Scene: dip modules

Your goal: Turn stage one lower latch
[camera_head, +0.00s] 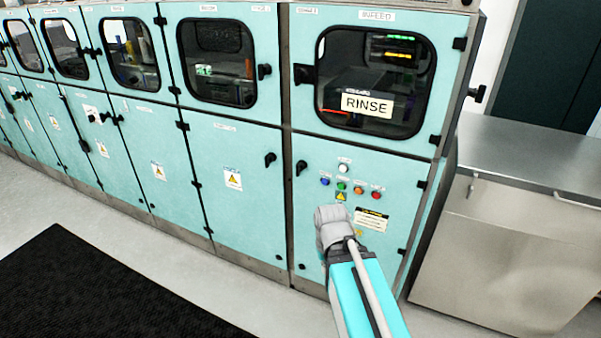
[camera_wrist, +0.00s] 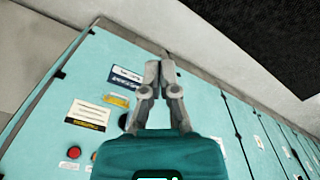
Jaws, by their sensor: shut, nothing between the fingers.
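The lower doors of the teal machine (camera_head: 228,195) carry black latches in the head view. One latch (camera_head: 270,159) is at the upper right of a lower door, and another (camera_head: 301,167) is at the upper left of the button panel door. Small labels are unreadable, so I cannot tell which is stage one. My gripper (camera_wrist: 164,58) is shut and empty in the wrist view, in front of the teal doors. Its fingers are hidden behind my arm in the head view. A dark round part (camera_wrist: 123,121) shows beside the fingers, partly hidden.
Coloured buttons (camera_head: 358,190) and a warning label (camera_head: 371,219) are on the panel door. A steel cabinet (camera_head: 510,260) stands close on the right. Open floor and a black mat (camera_head: 90,290) lie in front.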

